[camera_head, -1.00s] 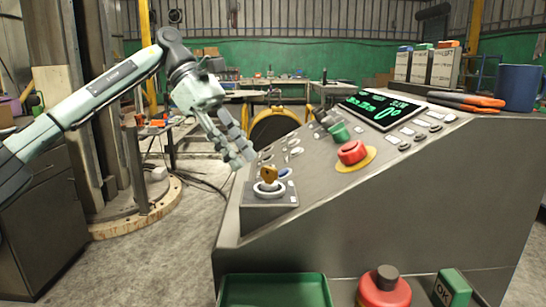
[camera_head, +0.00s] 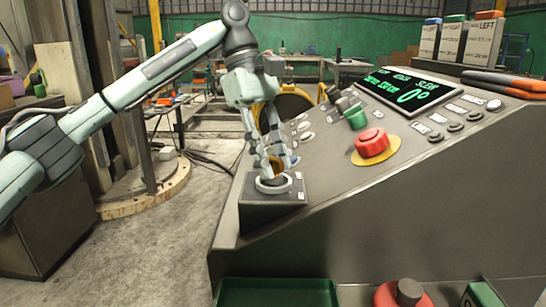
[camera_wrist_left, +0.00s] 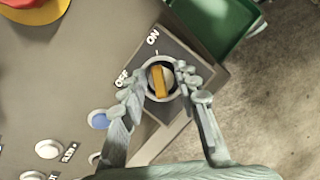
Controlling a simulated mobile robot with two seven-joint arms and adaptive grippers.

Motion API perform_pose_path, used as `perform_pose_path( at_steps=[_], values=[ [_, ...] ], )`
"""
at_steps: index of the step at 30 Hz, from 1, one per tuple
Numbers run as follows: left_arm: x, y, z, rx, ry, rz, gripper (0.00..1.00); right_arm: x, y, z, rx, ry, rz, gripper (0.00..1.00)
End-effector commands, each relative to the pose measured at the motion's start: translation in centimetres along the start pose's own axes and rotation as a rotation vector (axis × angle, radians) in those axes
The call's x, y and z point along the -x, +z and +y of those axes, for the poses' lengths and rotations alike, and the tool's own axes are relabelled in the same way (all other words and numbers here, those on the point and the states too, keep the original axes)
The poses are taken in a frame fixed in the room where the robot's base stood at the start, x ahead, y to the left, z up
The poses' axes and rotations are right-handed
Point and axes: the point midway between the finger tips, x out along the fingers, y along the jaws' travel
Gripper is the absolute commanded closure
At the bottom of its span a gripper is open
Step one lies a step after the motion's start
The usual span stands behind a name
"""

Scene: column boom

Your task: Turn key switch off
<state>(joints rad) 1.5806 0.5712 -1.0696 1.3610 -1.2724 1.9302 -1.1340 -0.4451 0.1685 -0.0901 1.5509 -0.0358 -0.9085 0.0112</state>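The key switch (camera_head: 273,186) sits on a grey box at the near left corner of the sloped console, with a pale ring around it. In the left wrist view its brass-orange key (camera_wrist_left: 158,82) stands in the ring, lined up roughly towards the ON label (camera_wrist_left: 152,37); the OFF label (camera_wrist_left: 122,78) is to the left. My left gripper (camera_head: 273,166) points down over the switch. It also shows in the left wrist view (camera_wrist_left: 160,83), with one finger on each side of the key and gaps between; it is open. My right gripper is not in view.
A red mushroom button (camera_head: 372,142) on a yellow disc and a green knob (camera_head: 356,117) sit up the console (camera_head: 340,180). A green tray (camera_head: 278,292) and a red button (camera_head: 402,294) are below in front.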

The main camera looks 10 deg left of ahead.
Motion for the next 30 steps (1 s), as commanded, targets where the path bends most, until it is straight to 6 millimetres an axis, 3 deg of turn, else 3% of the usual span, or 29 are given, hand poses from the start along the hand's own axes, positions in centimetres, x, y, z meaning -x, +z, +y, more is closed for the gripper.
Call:
perform_pose_path(
  at_steps=[7,15,30],
  values=[
    [-0.14,0.0,0.01,0.0,0.0,0.0,0.69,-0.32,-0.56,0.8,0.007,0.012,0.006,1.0],
    [-0.12,0.0,0.01,0.0,0.0,0.0,1.0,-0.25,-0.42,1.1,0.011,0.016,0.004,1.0],
    [-0.21,-0.02,0.01,0.057,0.025,-0.001,1.0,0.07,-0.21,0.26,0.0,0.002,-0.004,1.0]
  ],
)
